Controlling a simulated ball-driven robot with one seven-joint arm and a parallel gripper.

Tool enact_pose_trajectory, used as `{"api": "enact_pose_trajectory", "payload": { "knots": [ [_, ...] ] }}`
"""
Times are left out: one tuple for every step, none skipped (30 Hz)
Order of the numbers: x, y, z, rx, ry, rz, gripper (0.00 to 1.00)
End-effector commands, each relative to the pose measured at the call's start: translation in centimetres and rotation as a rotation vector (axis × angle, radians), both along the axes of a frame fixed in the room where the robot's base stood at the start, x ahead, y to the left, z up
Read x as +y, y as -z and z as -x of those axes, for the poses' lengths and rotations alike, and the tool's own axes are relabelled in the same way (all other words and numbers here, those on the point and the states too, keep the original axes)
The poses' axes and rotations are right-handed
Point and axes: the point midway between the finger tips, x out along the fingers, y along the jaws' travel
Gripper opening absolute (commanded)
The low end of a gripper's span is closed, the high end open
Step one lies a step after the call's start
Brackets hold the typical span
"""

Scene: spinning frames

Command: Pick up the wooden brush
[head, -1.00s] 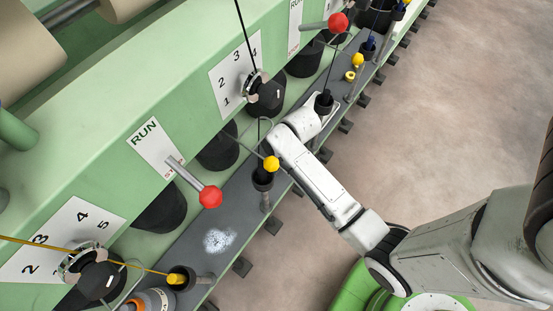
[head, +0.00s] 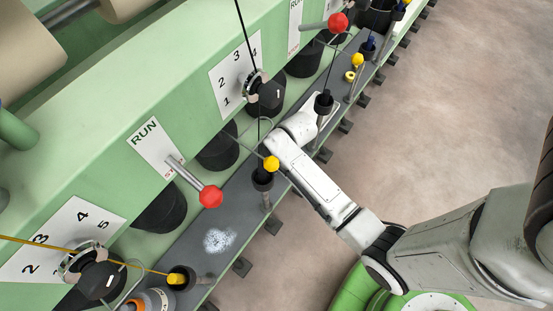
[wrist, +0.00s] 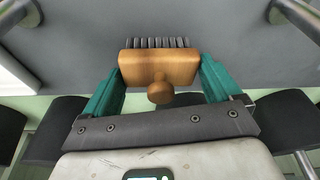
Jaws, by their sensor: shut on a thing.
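The wooden brush (wrist: 157,68) shows in the wrist view, with an orange-brown block, a round knob facing the camera and dark bristles along its far edge. My gripper (wrist: 160,72) has its two teal fingers on either side of the block, shut on it. Grey metal surface lies behind the brush; I cannot tell whether the bristles touch it. In the head view, my white wrist (head: 300,128) is over the grey shelf beside the green machine. The brush and fingers are hidden there.
The grey shelf (head: 222,212) runs along the green machine and carries a white dusty patch (head: 218,240). Posts with yellow knobs (head: 271,163) and red-tipped levers (head: 210,196) stick out near my arm. Dark cylinders flank the gripper in the wrist view. Open floor (head: 430,110) lies to the right.

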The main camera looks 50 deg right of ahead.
Motion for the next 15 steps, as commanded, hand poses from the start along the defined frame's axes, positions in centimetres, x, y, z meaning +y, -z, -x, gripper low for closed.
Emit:
{"api": "enact_pose_trajectory", "payload": {
  "knots": [
    [0.0,0.0,0.0,0.000,0.000,0.000,0.59],
    [0.0,0.0,0.0,0.000,0.000,0.000,0.59],
    [0.0,-0.1,0.0,-0.001,0.000,0.000,0.59],
    [0.0,-0.1,0.0,-0.001,0.000,0.000,0.59],
    [0.0,-0.2,0.0,-0.001,0.000,0.000,0.59],
    [0.0,-0.3,0.0,-0.001,0.000,0.001,0.59],
    [0.0,-0.5,-0.1,-0.002,0.000,0.001,0.59],
    [0.0,-0.7,-0.1,-0.002,0.000,0.001,0.59],
    [0.0,-0.9,-0.1,-0.003,0.000,0.000,0.59],
    [0.0,-1.2,-0.1,-0.002,0.000,0.001,0.59],
    [0.0,-1.6,-0.1,-0.003,0.000,0.000,0.59],
    [0.0,-2.2,-0.1,-0.004,0.000,0.000,0.59],
    [0.0,-2.7,-0.1,-0.004,0.000,0.000,0.59],
    [0.0,-3.3,-0.1,-0.004,0.001,0.001,0.59],
    [0.3,-3.8,0.4,-0.002,-0.002,0.001,0.59]
  ]
}}
